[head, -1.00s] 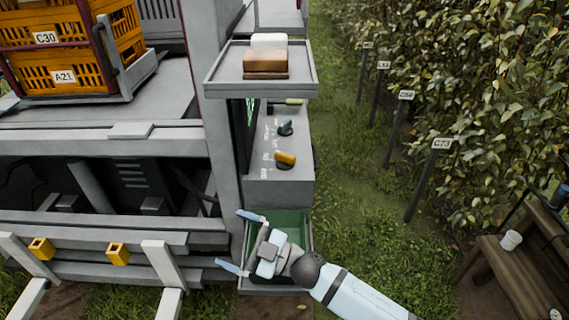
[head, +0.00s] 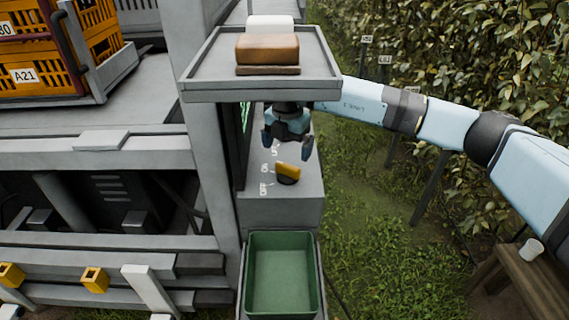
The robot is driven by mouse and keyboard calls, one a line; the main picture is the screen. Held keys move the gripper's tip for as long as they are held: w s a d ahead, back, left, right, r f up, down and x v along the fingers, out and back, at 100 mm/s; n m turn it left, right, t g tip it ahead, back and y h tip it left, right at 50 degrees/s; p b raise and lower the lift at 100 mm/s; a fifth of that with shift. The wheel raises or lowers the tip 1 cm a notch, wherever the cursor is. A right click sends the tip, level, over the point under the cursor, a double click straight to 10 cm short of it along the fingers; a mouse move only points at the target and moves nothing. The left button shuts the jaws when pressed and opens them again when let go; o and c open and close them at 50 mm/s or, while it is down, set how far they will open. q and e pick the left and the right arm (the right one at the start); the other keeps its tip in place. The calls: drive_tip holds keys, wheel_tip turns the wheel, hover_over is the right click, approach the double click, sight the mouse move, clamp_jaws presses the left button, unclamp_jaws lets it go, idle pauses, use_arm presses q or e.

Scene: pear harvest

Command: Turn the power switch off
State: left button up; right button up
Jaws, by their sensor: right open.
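The grey control panel (head: 300,208) sits below a grey shelf. My right gripper (head: 287,144) hangs over the panel's back part, behind the yellow knob, fingers pointing down and spread apart. It is open, with nothing visible between its fingers. The gripper hides the spot of the dark blue-grey knob seen in the earlier view. I cannot tell whether it touches that knob, nor which knob is the power switch. My left gripper is not in view.
The shelf (head: 192,88) above the panel carries a brown block (head: 267,48). A green bin (head: 282,237) stands open in front of the panel. Orange crates (head: 92,45) are at left. A wooden bench (head: 540,285) with a white cup (head: 531,250) is at right.

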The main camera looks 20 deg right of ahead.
sight(288, 165)
drive_tip(key=shift+d+f, duration=0.1)
drive_tip(key=shift+d, duration=0.1)
drive_tip(key=f, duration=0.3)
drive_tip(key=f+p, duration=0.1)
drive_tip(key=f, duration=0.2)
drive_tip(key=shift+s+f, duration=0.2)
drive_tip(key=shift+f, duration=0.05)
drive_tip(key=shift+a, duration=0.1)
drive_tip(key=c, duration=0.9)
